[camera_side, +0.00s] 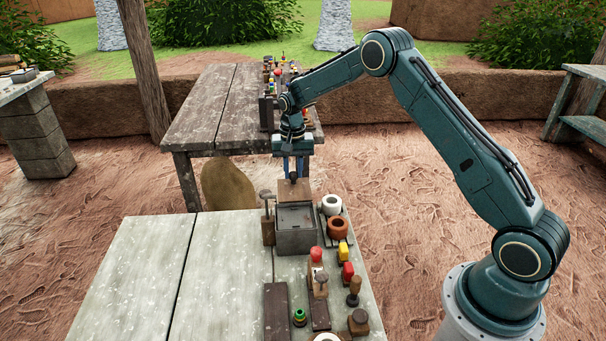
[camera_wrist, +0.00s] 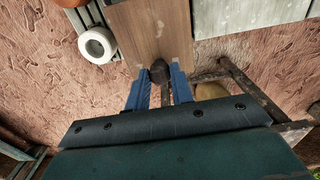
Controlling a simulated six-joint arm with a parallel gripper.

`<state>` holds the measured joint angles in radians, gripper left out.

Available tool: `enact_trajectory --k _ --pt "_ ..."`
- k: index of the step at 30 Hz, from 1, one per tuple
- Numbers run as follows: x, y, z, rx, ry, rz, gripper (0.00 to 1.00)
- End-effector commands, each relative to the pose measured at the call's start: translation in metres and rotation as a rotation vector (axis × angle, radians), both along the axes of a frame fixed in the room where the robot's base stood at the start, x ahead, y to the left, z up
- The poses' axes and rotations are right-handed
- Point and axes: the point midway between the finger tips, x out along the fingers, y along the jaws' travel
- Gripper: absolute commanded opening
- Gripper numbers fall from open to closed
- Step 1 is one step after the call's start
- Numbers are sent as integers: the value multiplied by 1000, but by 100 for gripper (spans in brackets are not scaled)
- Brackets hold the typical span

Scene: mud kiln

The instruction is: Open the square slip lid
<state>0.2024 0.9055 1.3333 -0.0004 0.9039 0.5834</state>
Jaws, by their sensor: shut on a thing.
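The square box (camera_side: 297,242) stands at the far edge of the near table, with its grey recessed top showing. The brown wooden lid (camera_side: 296,191) is at the box's far side, clear of most of that top. It also shows in the wrist view (camera_wrist: 152,28). Its dark knob (camera_wrist: 159,70) is at the end nearest my fingers. My gripper (camera_side: 293,173) points down, with its blue fingers shut on the knob. The wrist view shows the fingers (camera_wrist: 159,78) on either side of it. Where the lid touches the box is unclear.
A white ring (camera_side: 332,204) and an orange-brown ring (camera_side: 338,227) stand close right of the box. A wooden post tool (camera_side: 267,220) is close on its left. Several knobs and buttons crowd the front. The table's left part is clear. Another table (camera_side: 205,110) stands behind.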

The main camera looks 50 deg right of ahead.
Motion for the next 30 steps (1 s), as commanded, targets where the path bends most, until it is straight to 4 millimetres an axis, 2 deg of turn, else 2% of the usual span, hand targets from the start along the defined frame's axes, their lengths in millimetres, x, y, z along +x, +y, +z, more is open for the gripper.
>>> enact_trajectory --k 6,7,10,22,30 --pt "1 0 1 -1 -6 2 0" --pt "1 0 1 -1 -6 1 27" --pt "1 0 1 -1 -4 1 45" --pt "0 0 3 -1 -2 0 45" --pt "1 0 25 -1 -5 0 45"
